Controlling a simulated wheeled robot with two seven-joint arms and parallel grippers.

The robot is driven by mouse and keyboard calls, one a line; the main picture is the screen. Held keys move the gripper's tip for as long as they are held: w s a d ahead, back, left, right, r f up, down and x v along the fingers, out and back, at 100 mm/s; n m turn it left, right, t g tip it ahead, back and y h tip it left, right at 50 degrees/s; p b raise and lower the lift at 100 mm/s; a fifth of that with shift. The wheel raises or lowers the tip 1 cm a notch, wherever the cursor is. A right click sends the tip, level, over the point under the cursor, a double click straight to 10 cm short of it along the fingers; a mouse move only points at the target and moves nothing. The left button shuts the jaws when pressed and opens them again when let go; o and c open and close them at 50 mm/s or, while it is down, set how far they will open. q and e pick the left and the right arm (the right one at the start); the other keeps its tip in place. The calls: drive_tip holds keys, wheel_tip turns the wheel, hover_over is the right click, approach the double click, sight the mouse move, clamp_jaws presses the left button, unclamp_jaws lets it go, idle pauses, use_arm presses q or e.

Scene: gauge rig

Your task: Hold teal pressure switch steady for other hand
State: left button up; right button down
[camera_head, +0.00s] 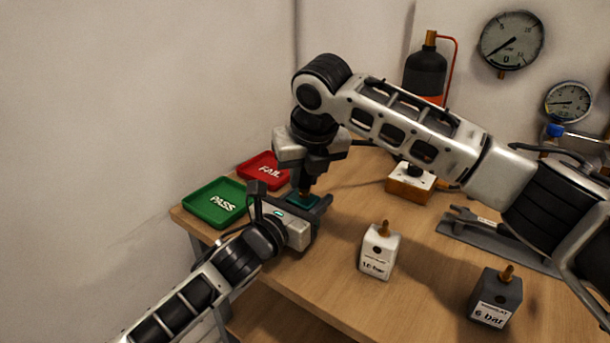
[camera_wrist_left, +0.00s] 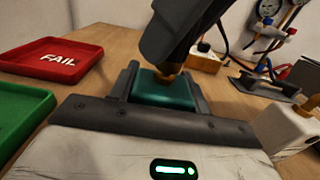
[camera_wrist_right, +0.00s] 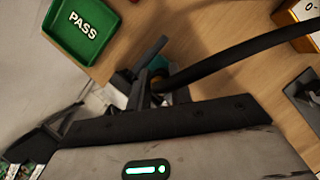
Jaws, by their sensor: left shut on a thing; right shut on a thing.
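The teal pressure switch (camera_head: 302,199) is upright between the jaws of my left gripper (camera_head: 292,207), near the table's left side. In the left wrist view, its teal body (camera_wrist_left: 162,92) sits between the two dark fingers, with a brass fitting (camera_wrist_left: 168,77) on top. My right gripper (camera_head: 307,184) comes down from above, right over the switch. It is shut on the end of a black hose (camera_wrist_right: 235,62), at the brass fitting. The fingers hide whether hose and fitting are joined. In the right wrist view only a sliver of teal shows.
A green PASS tray (camera_head: 215,202) and a red FAIL tray (camera_head: 264,169) lie behind left. A white block (camera_head: 379,252) and a dark block (camera_head: 495,297) stand in front right. Gauges (camera_head: 511,41) hang behind.

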use_arm(q)
drive_tip(key=shift+f, duration=0.1)
use_arm(e)
drive_tip(key=shift+r, duration=2.4)
use_arm(q)
drive_tip(key=o, duration=1.2)
drive_tip(key=v, duration=1.2)
use_arm(e)
wheel_tip(320, 180, up, 7)
drive_tip(key=p, duration=0.7)
drive_tip(key=shift+r, duration=0.2)
use_arm(q)
wheel_tip(320, 180, up, 7)
drive_tip(key=shift+r, duration=0.1)
use_arm(e)
drive_tip(key=shift+f, duration=0.15)
